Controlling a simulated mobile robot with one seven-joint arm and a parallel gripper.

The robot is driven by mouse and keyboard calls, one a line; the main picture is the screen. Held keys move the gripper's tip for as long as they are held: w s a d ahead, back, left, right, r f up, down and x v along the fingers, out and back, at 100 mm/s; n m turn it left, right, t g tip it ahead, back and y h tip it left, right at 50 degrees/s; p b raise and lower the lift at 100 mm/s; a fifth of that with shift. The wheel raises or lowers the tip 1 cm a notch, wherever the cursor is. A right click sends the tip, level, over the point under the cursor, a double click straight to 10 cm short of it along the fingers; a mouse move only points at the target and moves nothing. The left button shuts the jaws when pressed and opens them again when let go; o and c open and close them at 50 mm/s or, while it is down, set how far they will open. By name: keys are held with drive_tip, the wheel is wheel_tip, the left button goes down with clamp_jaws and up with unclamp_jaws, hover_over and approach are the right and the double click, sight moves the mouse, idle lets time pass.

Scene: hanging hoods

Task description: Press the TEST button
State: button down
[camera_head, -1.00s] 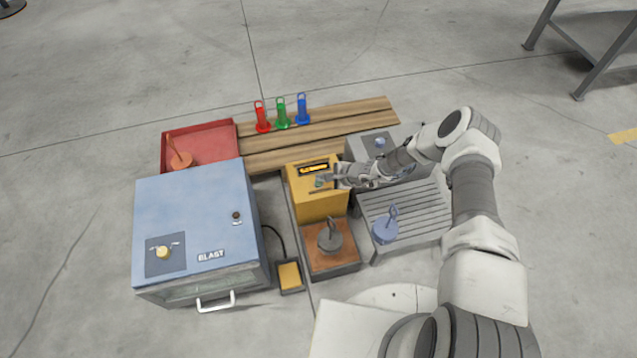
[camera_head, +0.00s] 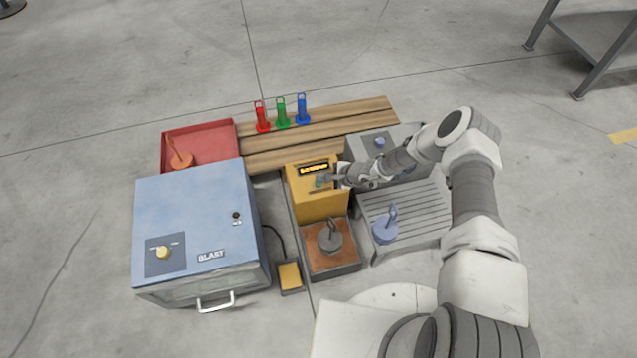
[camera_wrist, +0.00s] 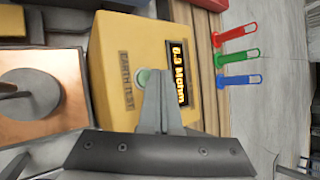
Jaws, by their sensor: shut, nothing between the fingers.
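The yellow earth test box (camera_head: 318,205) stands in the middle of the bench group. It also shows in the wrist view (camera_wrist: 105,85), with an "EARTH TEST" label. Its display (camera_wrist: 179,73) is lit and appears to read "0.3 MOhm". The round green button (camera_wrist: 143,78) sits between label and display, partly covered by my fingers. In the head view the button (camera_head: 319,182) shows at my fingertips. My gripper (camera_wrist: 155,76) is shut and empty, its tips over the button's edge. I cannot tell whether they touch it.
A copper-topped plate with a grey hook weight (camera_head: 330,238) lies in front of the box. A blue BLAST cabinet (camera_head: 195,215) is at left. Red, green and blue tags (camera_head: 282,114) stand on planks behind. A slatted grey stand with a blue hooked piece (camera_head: 386,228) is at right.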

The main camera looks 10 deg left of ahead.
drive_tip(key=shift+f, duration=0.1)
idle(0.3)
drive_tip(key=shift+f, duration=0.35)
drive_tip(key=shift+f+b, duration=0.4)
idle(0.5)
idle(0.4)
drive_tip(key=shift+r+p, duration=0.8)
drive_tip(key=shift+p, duration=0.1)
wheel_tip(320, 180, up, 5)
drive_tip(key=p, duration=0.5)
